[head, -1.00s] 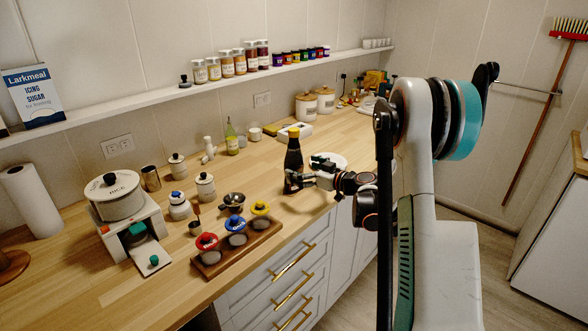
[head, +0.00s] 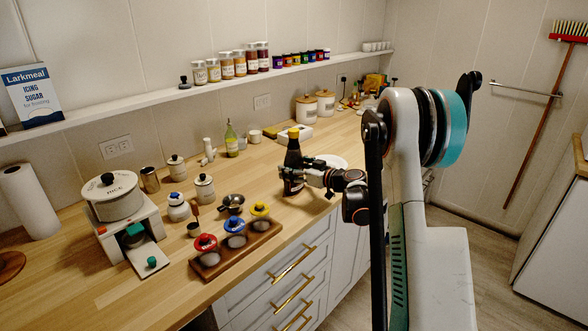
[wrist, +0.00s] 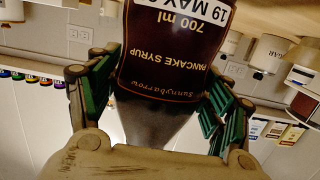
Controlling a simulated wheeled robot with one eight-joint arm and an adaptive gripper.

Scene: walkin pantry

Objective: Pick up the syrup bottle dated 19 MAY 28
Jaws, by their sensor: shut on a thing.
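The syrup bottle (head: 293,154) is dark with a yellow cap and stands upright at the counter's front part. In the wrist view the bottle (wrist: 172,52) appears upside down; its label reads Sunnybarrow pancake syrup, 700 ml, and 19 MAY, with the year cut off at the frame edge.
A wooden rack (head: 235,247) with red, blue and yellow-topped pieces lies left of the bottle. A green bottle (head: 231,140) and white canisters stand farther back. Counter left of the bottle is partly clear.

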